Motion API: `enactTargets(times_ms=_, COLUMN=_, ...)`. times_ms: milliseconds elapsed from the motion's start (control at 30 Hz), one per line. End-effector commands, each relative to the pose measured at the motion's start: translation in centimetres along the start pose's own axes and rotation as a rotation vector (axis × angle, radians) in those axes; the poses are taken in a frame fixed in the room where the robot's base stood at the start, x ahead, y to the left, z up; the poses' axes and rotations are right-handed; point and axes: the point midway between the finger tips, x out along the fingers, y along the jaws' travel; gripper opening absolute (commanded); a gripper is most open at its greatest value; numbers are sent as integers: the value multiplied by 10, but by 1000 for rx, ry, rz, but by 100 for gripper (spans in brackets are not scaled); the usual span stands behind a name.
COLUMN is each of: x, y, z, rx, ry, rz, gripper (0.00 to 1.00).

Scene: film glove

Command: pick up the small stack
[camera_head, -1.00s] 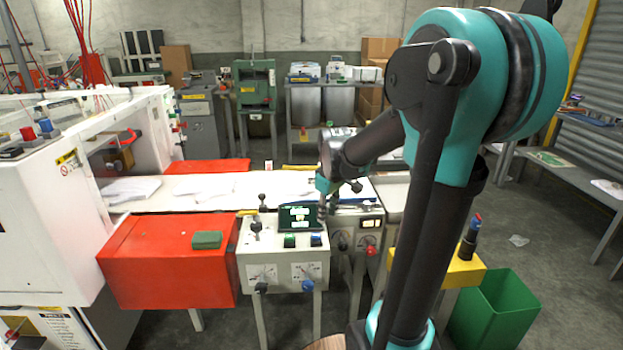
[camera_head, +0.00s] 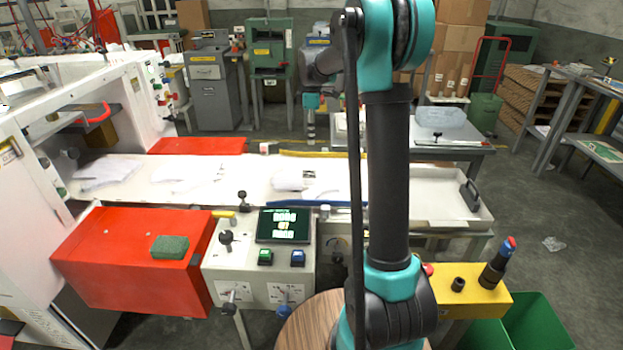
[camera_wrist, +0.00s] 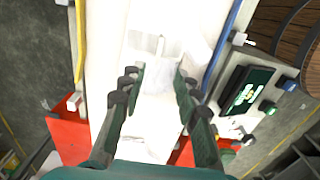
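A small stack (camera_head: 290,180) of whitish, film-like sheets lies on the long white table (camera_head: 250,190), right of two wider white piles. In the wrist view the small stack (camera_wrist: 163,76) shows pale between my fingers, below them and apart from them. My gripper (camera_head: 310,137) hangs pointing down above the far side of the table, slightly right of the stack. In the wrist view my gripper (camera_wrist: 155,72) has its two dark green fingers spread with nothing held between them.
Wider white piles lie at the table's middle (camera_head: 185,174) and left (camera_head: 105,172). A control console (camera_head: 262,255) with a screen and a red box (camera_head: 130,250) stand along the near edge. A blue strip (camera_head: 342,204) lines that edge; a yellow bar (camera_head: 320,154) lies along the far edge.

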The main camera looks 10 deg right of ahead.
Motion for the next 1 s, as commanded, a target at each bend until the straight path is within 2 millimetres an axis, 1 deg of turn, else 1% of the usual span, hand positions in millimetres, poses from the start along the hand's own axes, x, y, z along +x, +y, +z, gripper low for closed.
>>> enactTargets(times_ms=100, x=24, y=0, z=0, rx=1, ry=0, rz=0, gripper=32)
enactTargets(times_ms=400, x=82, y=0, z=0, rx=2, ry=0, rz=1, gripper=32)
enactTargets(times_ms=533, x=98, y=0, z=0, rx=2, ry=0, rz=1, gripper=32)
enactTargets(times_ms=767, x=112, y=0, z=0, rx=2, ry=0, rz=1, gripper=32)
enactTargets(times_ms=1000, x=146, y=2, z=0, rx=3, ry=0, rz=1, gripper=32)
